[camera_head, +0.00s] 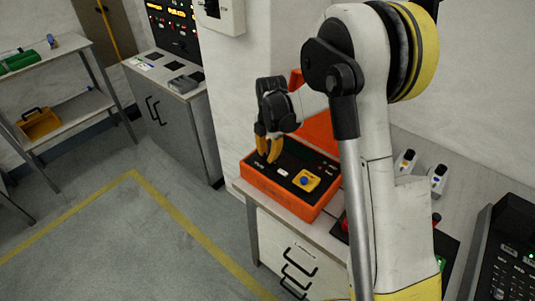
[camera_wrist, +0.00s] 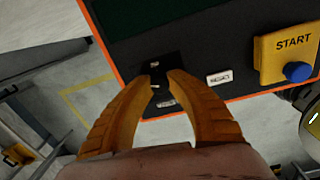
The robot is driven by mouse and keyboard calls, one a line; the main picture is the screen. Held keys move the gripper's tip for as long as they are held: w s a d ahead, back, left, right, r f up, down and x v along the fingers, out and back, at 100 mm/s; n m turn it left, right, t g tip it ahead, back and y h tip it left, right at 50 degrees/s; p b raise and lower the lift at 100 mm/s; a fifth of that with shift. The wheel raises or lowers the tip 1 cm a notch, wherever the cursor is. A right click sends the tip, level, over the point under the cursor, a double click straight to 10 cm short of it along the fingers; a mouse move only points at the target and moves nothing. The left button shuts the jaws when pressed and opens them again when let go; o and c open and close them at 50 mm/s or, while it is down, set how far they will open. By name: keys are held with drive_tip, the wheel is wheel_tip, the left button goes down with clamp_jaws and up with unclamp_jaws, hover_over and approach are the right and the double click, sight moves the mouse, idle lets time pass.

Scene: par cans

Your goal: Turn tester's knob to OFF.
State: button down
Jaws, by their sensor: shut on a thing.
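The tester (camera_head: 278,184) is an orange case with a dark top panel, its lid raised behind, on a bench. It also fills the top of the wrist view (camera_wrist: 200,45). A yellow block marked START (camera_wrist: 290,50) with a blue button sits on its panel. My gripper (camera_head: 268,160) is over the panel's left part, pointing down. In the wrist view its orange fingers (camera_wrist: 162,80) close around a small black knob (camera_wrist: 158,66). The fingers hide much of the knob and its labels. A pale label (camera_wrist: 220,78) lies right of the knob; I cannot tell the knob's setting.
Two small white devices (camera_head: 406,162) stand on the bench to the right of my arm. A black keypad unit (camera_head: 508,260) is at the far right. A grey cabinet (camera_head: 172,110) with a control panel stands behind left. The floor (camera_head: 130,240) at left is clear.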

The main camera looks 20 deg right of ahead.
drive_tip(key=shift+n, duration=1.8)
drive_tip(key=c, duration=1.2)
unclamp_jaws()
wheel_tip(320, 180, up, 12)
drive_tip(key=shift+s+d, duration=0.25)
drive_tip(key=shift+d, duration=0.05)
